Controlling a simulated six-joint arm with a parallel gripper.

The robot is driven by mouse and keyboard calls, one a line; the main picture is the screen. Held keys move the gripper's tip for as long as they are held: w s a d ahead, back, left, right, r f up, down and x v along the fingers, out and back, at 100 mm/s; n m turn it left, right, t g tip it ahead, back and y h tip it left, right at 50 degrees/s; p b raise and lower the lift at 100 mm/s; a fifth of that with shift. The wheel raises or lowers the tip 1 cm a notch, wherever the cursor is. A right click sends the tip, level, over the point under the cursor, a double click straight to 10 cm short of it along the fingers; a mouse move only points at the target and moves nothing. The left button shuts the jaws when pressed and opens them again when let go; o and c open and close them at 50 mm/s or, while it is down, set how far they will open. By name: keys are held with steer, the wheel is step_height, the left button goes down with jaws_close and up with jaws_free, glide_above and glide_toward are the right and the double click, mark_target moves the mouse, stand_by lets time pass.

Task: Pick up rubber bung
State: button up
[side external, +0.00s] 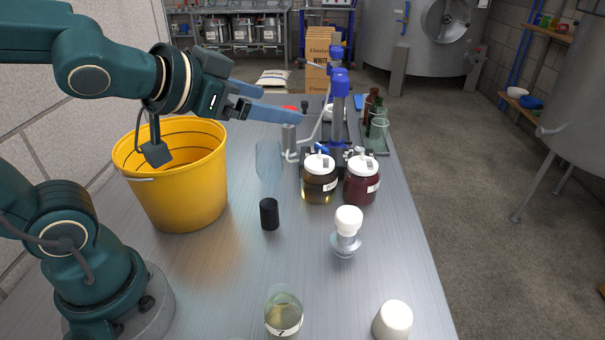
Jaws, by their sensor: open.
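A white, tapered, round-topped piece (392,321) stands at the front edge of the picture, its bottom cut off; it looks like a rubber bung. A short black cylinder (269,214) stands upright in the middle of the bench and could also be the bung; I cannot tell which. My gripper (294,104), with two blue fingers, is in the air beyond the yellow bucket, pointing right. Its fingers are apart, with nothing seen held between them. It is well above and behind the black cylinder, and far from the white piece.
The yellow bucket (189,205) stands at left. Two lidded jars (319,184) (360,187) stand by a blue-topped bottling device (338,117). A tray of bottles (373,143) is behind.

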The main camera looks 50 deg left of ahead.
mark_target(394, 313)
steer(key=w+d+r+m+t+h, duration=0.2)
steer(key=w+d+m+h, duration=0.2)
steer(key=d, duration=0.1)
steer(key=s+d+f+m+g+h, duration=0.1)
steer(key=d+f+m+g+h, duration=0.55)
steer(key=d, duration=0.45)
steer(key=s+d+f+g, duration=0.1)
steer(key=f, duration=0.3)
steer(key=s+d+f+m+g+h, duration=0.1)
steer(key=s+f, duration=0.1)
steer(key=f, duration=0.3)
steer(key=s+d+f+m+g+h, duration=0.1)
steer(key=f, duration=0.4)
steer(key=shift+s+f+g, duration=0.1)
steer(key=shift+s+g, duration=0.05)
steer(key=shift+g, duration=0.1)
steer(key=shift+x, duration=3.8)
jaws_close()
steer(key=shift+r+m, duration=0.25)
steer(key=shift+r, duration=0.05)
